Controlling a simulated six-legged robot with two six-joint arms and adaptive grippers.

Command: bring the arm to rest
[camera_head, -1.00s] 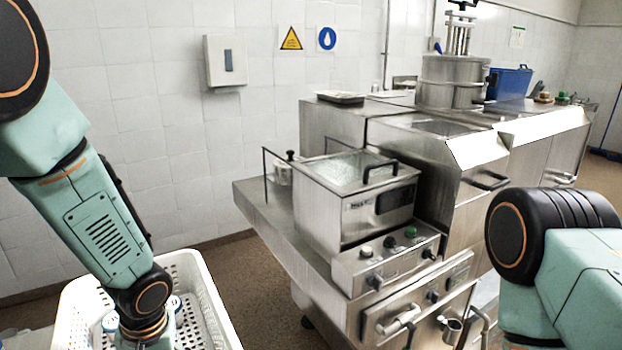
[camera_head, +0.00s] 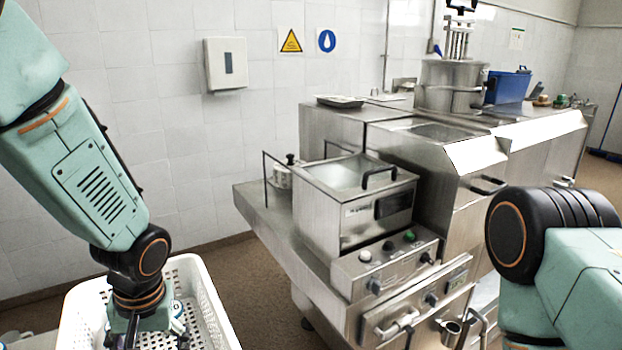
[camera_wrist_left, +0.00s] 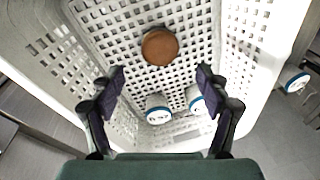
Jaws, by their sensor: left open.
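My left gripper (camera_wrist_left: 160,98) is open and empty in the left wrist view, with its two dark fingers spread over a white perforated basket (camera_wrist_left: 275,22). In the head view my left arm reaches down from the left to the same basket (camera_head: 208,305), and the fingers (camera_head: 140,338) show only partly at the bottom edge. My right arm shows at the lower right of the head view, but its gripper is outside the picture.
In the basket lie a brown round thing (camera_wrist_left: 159,46) and two white cups with blue rims (camera_wrist_left: 157,109) (camera_wrist_left: 195,98). Another such item (camera_wrist_left: 296,82) is outside the basket. A steel fryer (camera_head: 355,205) stands on the counter; floor (camera_head: 262,300) is free between.

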